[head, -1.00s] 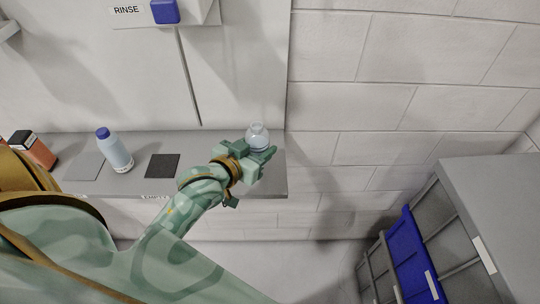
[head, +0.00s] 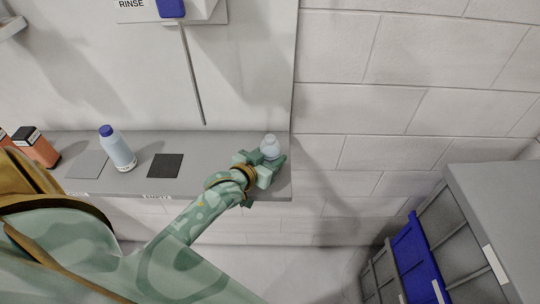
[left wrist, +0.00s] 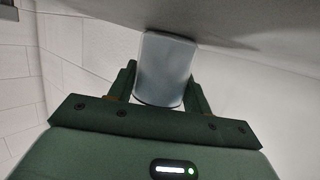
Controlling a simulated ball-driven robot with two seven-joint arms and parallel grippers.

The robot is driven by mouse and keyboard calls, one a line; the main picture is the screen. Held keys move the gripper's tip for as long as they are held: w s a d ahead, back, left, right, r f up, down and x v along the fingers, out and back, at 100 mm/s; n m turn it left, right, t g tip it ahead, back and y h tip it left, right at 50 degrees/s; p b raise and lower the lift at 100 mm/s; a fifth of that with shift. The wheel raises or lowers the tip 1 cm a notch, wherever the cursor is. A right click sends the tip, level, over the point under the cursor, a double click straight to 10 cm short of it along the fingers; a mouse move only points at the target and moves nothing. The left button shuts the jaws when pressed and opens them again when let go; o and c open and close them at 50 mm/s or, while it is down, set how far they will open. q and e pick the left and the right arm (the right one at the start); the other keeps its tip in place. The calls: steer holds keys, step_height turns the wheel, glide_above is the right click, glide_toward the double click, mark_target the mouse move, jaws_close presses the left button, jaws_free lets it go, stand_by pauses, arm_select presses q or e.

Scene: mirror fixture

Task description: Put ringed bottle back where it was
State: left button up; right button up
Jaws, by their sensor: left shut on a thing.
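My left gripper (head: 266,168) is shut on a pale, translucent blue-grey bottle (head: 270,146) at the right end of the grey shelf (head: 215,180). The bottle's rounded top shows above the fingers; its lower part is hidden by the gripper. In the left wrist view the bottle (left wrist: 165,66) sits between both fingers, one end close to a grey surface; I cannot tell if they touch. A ring is not clear on it. A light blue bottle with a blue cap (head: 117,150) stands farther left on the shelf. My right gripper is not in view.
A dark square pad (head: 165,166) and a lighter grey pad (head: 88,164) lie on the shelf, bare. Orange containers with black tops (head: 36,147) stand at far left. A blue bin (head: 418,258) is at lower right. A block wall (head: 400,90) rises beyond the shelf's right end.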

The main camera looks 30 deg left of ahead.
arm_select(q)
steer(key=o, duration=1.2)
steer(key=shift+f, duration=0.1)
steer(key=shift+s+r, duration=0.2)
steer(key=shift+s, duration=0.1)
steer(key=v, duration=1.1)
steer(key=shift+s+r+p, duration=0.15)
steer(key=shift+s+p, duration=0.05)
steer(key=shift+p, duration=0.2)
